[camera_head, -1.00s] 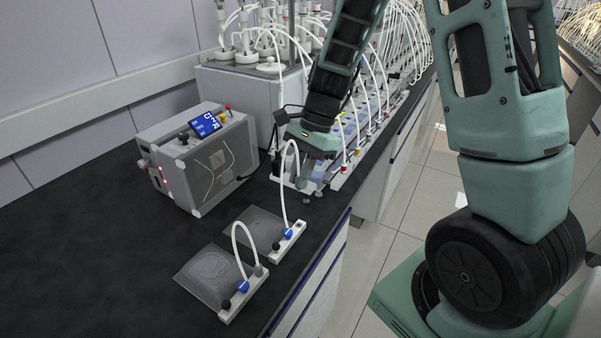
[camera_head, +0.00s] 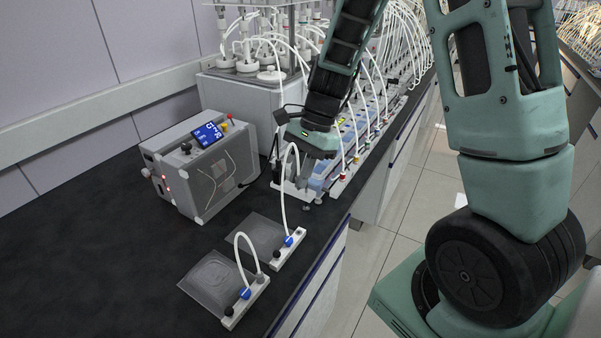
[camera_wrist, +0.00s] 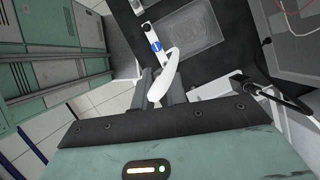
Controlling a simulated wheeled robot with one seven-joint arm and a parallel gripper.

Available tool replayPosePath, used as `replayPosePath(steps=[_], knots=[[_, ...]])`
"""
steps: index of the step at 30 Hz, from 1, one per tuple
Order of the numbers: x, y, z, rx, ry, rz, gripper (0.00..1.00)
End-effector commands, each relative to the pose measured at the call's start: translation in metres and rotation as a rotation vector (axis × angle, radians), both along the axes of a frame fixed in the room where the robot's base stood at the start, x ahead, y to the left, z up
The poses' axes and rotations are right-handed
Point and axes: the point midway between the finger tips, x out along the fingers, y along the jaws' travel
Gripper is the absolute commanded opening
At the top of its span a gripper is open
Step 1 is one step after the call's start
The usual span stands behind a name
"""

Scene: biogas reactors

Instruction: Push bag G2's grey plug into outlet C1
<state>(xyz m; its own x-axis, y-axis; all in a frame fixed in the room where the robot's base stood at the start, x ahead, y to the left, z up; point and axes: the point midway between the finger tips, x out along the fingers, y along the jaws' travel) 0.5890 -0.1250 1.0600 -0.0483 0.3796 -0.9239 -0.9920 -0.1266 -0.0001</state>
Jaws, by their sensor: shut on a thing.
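My gripper (camera_head: 316,148) is shut on the end of a white tube over the back part of the bench. The plug itself is hidden between the fingers. The tube (camera_head: 283,197) loops down to the valve strip (camera_head: 288,247) of the farther flat clear bag (camera_head: 255,234). In the wrist view the fingers (camera_wrist: 165,90) point toward the bench, with the tube (camera_wrist: 165,78) curving in front of them and the bag (camera_wrist: 188,38) beyond. A white outlet block (camera_head: 281,184) stands beneath and beside the gripper. Bag and outlet labels are unreadable, so I cannot tell which outlet is C1.
A nearer bag (camera_head: 215,282) lies with its tube looped back to its own strip (camera_head: 246,302). A grey analyser box (camera_head: 205,165) with a lit blue display stands left. Behind is a white reactor housing (camera_head: 238,95) with many tubes. The front-left bench (camera_head: 80,260) is clear.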

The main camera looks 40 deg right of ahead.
Motion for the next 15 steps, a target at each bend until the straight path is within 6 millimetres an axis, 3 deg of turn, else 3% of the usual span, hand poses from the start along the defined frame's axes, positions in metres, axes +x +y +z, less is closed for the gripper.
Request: replayPosePath(steps=[8,15], knots=[[0.001,-0.001,0.000,0.000,0.000,0.000,0.00],[0.014,-0.015,0.001,0.000,0.001,-0.002,0.00]])
